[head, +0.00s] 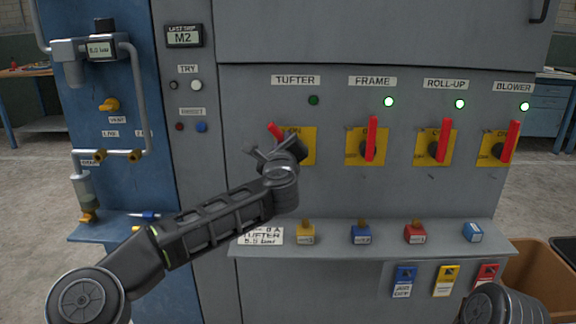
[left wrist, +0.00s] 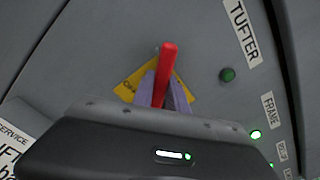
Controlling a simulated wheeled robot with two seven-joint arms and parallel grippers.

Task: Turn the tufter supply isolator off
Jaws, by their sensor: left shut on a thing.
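The tufter supply isolator has a yellow plate (head: 308,146) under the TUFTER label and a red handle (head: 275,131). In the head view the handle leans to the upper left, unlike its upright neighbours. My left gripper (head: 268,152) is at the handle and covers much of the switch. In the left wrist view the red handle (left wrist: 166,70) stands between the two fingers of my left gripper (left wrist: 163,92), which is shut on it. The tufter lamp (head: 313,100) is dark green and unlit. My right gripper is not in view.
The FRAME (head: 371,138), ROLL-UP (head: 443,140) and BLOWER (head: 511,143) handles are upright, their lamps lit green. A shelf (head: 380,240) below holds several padlocks, with tags hanging under it. A blue panel with pipes (head: 130,80) stands left. A brown bin (head: 545,285) is at lower right.

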